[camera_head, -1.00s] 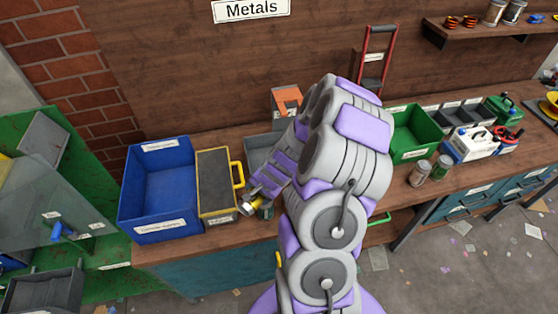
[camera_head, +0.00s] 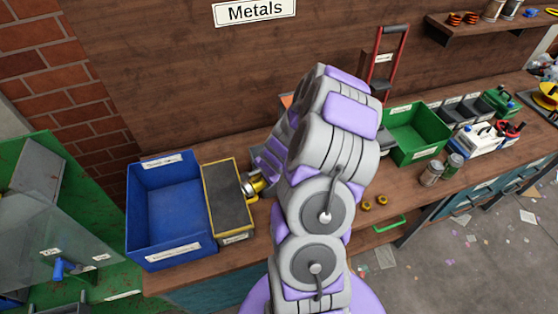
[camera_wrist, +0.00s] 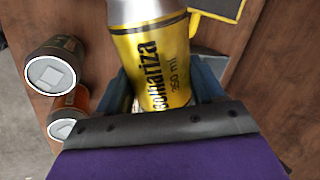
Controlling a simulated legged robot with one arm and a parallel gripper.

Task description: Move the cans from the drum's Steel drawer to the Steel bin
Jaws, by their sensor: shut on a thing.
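My gripper (camera_wrist: 162,88) is shut on a yellow can (camera_wrist: 152,55) with a silver end and dark lettering. In the head view the gripper (camera_head: 256,186) and can are just right of a dark-topped box with yellow edges (camera_head: 228,203), above the bench. Part of that box's yellow handle (camera_wrist: 203,14) shows at the top of the wrist view. A dark can (camera_wrist: 55,62) and an orange can (camera_wrist: 72,108) are at the left of the wrist view, by the bench edge. I cannot read which container is Steel. My arm hides the bench behind it.
A blue bin (camera_head: 135,205) stands left of the yellow-edged box. A green bin (camera_head: 418,152) is right of my arm, with two jars (camera_head: 431,174) beside it.

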